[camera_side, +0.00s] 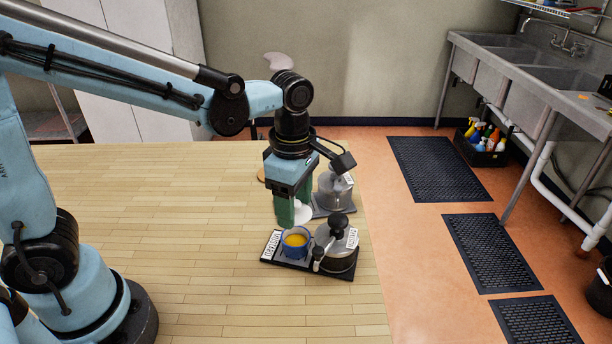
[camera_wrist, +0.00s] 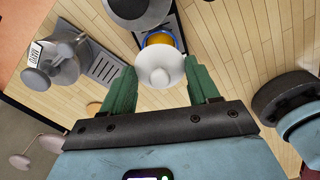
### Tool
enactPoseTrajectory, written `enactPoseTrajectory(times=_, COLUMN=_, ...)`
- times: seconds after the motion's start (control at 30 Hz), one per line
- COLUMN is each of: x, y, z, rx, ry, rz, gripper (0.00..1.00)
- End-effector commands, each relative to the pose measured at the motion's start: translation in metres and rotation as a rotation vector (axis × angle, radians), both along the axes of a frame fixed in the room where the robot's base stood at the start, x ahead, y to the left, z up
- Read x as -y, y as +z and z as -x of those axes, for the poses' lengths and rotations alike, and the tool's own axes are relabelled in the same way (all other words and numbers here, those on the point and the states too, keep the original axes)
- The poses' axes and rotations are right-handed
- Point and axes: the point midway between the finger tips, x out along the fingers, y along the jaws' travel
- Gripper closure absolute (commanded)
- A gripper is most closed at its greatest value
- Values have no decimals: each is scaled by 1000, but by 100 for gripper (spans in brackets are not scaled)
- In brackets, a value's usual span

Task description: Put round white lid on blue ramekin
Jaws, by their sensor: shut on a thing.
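The round white lid (camera_wrist: 160,72) with a central knob is between the green fingers of my gripper (camera_wrist: 161,84) in the wrist view. My gripper is shut on it. In the side view my gripper (camera_side: 293,214) points down just behind the blue ramekin, and part of the lid (camera_side: 304,214) shows to the right of the fingers. The blue ramekin (camera_side: 284,243) holds yellow contents and stands uncovered on a dark tray (camera_side: 290,265). In the wrist view the lid partly overlaps the ramekin (camera_wrist: 147,38); their exact height gap cannot be told.
A lidded metal pot (camera_side: 341,252) with a black knob stands on the tray, right of the ramekin. Another metal pot (camera_side: 335,190) stands behind, right of my gripper, near the table edge. The wooden table (camera_side: 190,230) is clear to the left.

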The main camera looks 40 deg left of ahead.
Motion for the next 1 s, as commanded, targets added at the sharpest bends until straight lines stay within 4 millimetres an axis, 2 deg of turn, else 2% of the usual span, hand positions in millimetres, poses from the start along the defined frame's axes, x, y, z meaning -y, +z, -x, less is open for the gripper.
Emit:
enactPoseTrajectory(times=0.43, x=0, y=-40, z=0, rx=0, ry=3, rz=0, gripper=73)
enactPoseTrajectory(times=1.0, x=-1, y=-46, z=0, rx=0, ry=3, rz=0, gripper=73)
